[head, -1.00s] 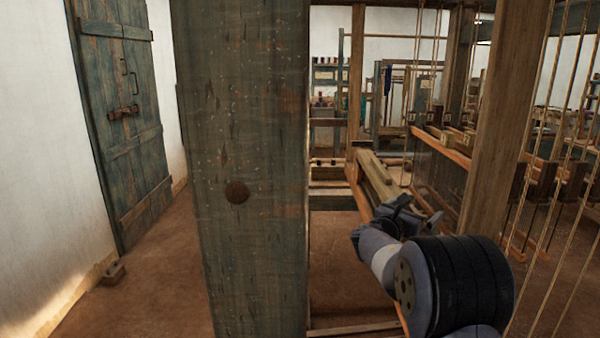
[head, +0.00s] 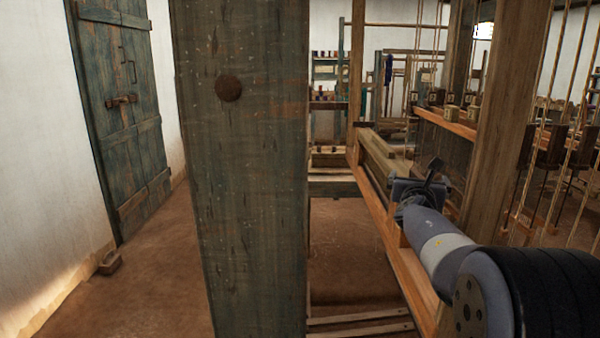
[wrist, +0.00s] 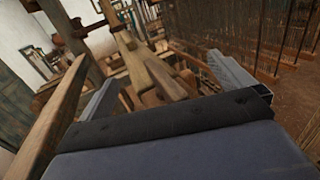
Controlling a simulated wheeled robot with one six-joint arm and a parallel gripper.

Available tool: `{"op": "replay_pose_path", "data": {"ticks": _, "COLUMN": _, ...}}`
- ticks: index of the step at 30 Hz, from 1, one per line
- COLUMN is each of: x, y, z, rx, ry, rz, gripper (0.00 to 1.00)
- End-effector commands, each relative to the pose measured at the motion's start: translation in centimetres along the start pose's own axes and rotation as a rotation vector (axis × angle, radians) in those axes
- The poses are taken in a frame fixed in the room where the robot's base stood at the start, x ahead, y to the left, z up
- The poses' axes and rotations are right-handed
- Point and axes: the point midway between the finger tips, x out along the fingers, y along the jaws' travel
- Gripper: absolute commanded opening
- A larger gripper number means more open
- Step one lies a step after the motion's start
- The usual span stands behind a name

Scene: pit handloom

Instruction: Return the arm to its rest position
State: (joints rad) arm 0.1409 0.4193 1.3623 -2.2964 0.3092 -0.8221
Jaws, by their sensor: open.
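My gripper (head: 428,178) shows small in the head view, at the end of my arm beside the loom's long wooden beam (head: 384,222). In the wrist view my gripper (wrist: 168,85) has its two grey fingers spread apart, one left and one right. Nothing is held between them; loom timbers show beyond the gap. In the head view I cannot tell whether the gripper touches the beam. My arm reaches in from the lower right, forward into the loom frame.
A thick weathered post (head: 245,200) stands close in front and hides much of the middle. A wooden upright (head: 497,130) and hanging cords (head: 545,120) are close right of my arm. A closed door (head: 118,115) is at left, with bare floor (head: 150,285) before it.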

Motion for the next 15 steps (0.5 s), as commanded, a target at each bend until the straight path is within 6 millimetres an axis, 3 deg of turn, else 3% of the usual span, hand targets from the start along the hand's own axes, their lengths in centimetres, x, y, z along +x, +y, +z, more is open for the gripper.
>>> {"op": "replay_pose_path", "data": {"ticks": 6, "x": -2.3, "y": 0.0, "z": 0.2, "rx": 0.001, "ry": -0.003, "rz": -0.002, "gripper": 1.00}}
{"op": "replay_pose_path", "data": {"ticks": 15, "x": -3.1, "y": 0.0, "z": 0.1, "rx": 0.001, "ry": -0.002, "rz": -0.002, "gripper": 1.00}}
